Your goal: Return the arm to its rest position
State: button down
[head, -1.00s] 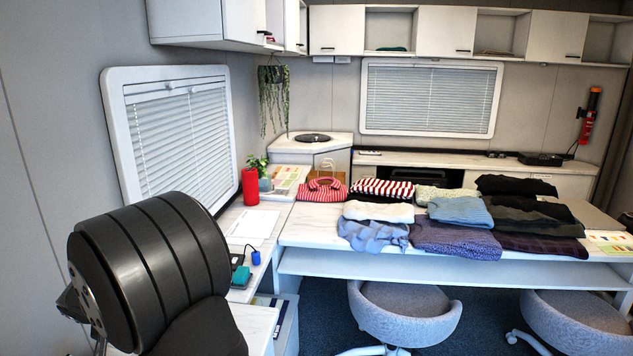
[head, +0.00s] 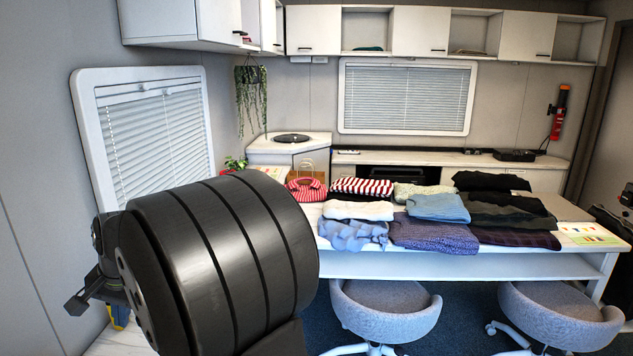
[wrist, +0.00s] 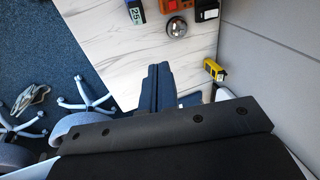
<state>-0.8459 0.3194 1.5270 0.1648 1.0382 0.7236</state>
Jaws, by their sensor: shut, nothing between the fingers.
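My gripper (wrist: 158,88) shows in the wrist view, its dark fingers together with nothing between them. It is over a white marble-look counter (wrist: 115,45) and apart from the things on it. In the head view a large black ribbed part of my arm fills the lower left and hides the left counter behind it.
Several folded clothes (head: 430,236) lie on the white table (head: 400,266). Two grey chairs (head: 385,308) stand before it.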

jog(key=a+f+y, duration=0.1)
jog(key=a+f, duration=0.2)
jog(key=f, duration=0.3)
jog(key=shift+m+g, duration=0.3)
jog(key=shift+g, duration=0.1)
jog(key=v, duration=0.5)
jog(key=shift+s+r, duration=0.3)
jog(key=shift+r, duration=0.1)
